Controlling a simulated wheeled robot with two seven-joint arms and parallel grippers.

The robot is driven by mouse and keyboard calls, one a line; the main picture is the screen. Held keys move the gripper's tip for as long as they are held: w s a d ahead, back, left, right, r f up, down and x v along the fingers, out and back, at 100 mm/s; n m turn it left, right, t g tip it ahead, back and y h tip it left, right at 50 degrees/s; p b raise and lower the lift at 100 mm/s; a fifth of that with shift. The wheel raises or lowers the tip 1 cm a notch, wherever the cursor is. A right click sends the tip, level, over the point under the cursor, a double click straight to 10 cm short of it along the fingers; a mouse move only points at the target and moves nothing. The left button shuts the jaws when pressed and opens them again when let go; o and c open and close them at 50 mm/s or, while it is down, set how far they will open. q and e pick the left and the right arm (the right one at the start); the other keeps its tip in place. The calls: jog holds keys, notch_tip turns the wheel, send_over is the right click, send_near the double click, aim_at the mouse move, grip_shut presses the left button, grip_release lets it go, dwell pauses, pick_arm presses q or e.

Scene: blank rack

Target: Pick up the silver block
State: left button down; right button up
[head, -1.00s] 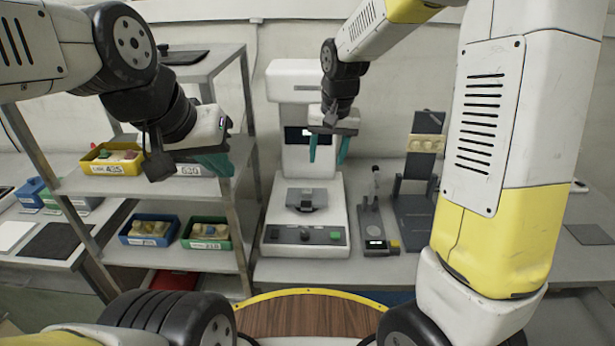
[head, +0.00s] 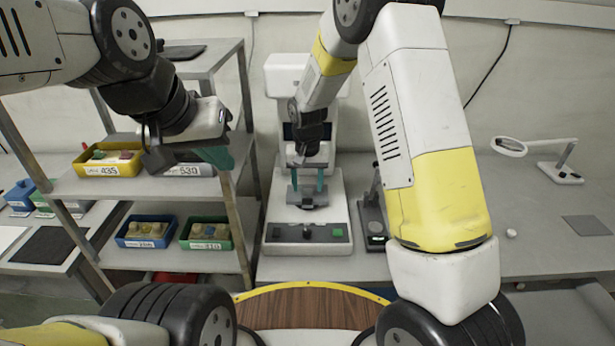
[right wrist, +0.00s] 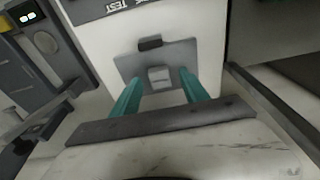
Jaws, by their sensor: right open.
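The silver block (right wrist: 159,77) is a small pale metal block on the dark plate of the white machine (head: 337,212). In the right wrist view it shows between the two teal fingertips of my right gripper (right wrist: 160,73). In the head view my right gripper (head: 307,188) is open, pointing down over the machine's grey fixture (head: 308,201). I cannot tell if the fingers touch the block, which is hard to make out there. My left gripper (head: 212,155) is by the shelf rack at left, its jaw opening hidden by the viewing angle.
The metal rack (head: 243,100) at left holds yellow (head: 78,166), blue (head: 122,238) and green (head: 187,240) bins. A dark instrument (head: 374,222) stands just right of the machine.

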jog(key=shift+f, duration=0.1)
grip_shut()
dwell(0.4)
